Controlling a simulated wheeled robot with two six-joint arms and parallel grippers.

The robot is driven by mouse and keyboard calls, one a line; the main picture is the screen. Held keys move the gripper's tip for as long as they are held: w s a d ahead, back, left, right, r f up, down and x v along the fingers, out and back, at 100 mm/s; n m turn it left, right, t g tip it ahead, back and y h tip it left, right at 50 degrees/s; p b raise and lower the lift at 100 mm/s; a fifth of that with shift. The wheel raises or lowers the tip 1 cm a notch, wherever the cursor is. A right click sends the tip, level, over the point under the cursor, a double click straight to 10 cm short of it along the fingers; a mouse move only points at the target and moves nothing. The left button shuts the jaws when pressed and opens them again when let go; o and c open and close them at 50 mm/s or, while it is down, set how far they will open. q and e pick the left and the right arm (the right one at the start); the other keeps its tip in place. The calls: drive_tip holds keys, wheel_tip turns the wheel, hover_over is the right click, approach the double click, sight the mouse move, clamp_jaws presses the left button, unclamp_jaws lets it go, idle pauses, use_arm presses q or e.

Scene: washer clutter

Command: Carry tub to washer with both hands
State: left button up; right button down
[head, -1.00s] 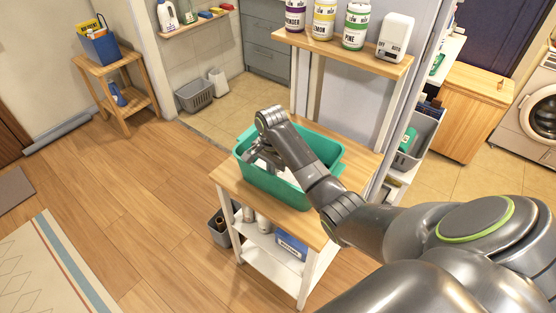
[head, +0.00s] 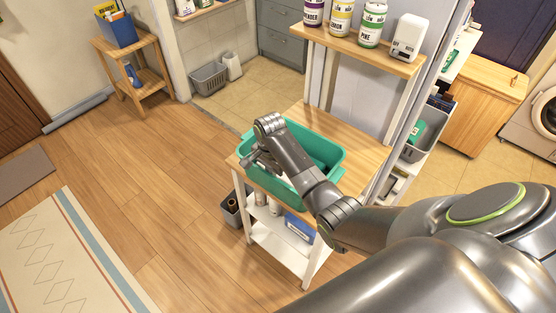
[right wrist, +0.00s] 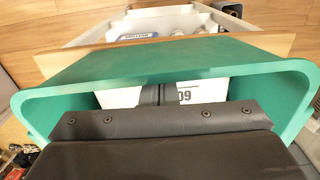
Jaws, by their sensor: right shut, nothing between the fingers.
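The green tub (head: 334,160) is at the small wooden-topped cart, with its left and near sides close to or over the cart's edge. I cannot tell whether it rests there or is raised. My right gripper (head: 258,160) is at the tub's left end, bent down inside or over the rim, and is shut with nothing between its fingers. In the right wrist view the green wall (right wrist: 180,62) spans the picture, and white contents with dark digits show behind the gripper (right wrist: 158,95). My left gripper is not in view. The washer (head: 540,115) is partly visible at the right edge.
The cart (head: 355,135) has lower shelves with bottles and a blue box (head: 299,228). A shelf with several cans (head: 341,18) and a white dispenser (head: 408,37) stands behind. A wooden cabinet (head: 478,105) stands before the washer. The floor to the left is clear up to a rug (head: 60,245).

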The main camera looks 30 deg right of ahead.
drive_tip(key=s+a+p, duration=0.2)
drive_tip(key=a+p, duration=0.2)
drive_tip(key=a, duration=0.2)
drive_tip(key=shift+s+a+p, duration=0.3)
drive_tip(key=shift+s, duration=0.1)
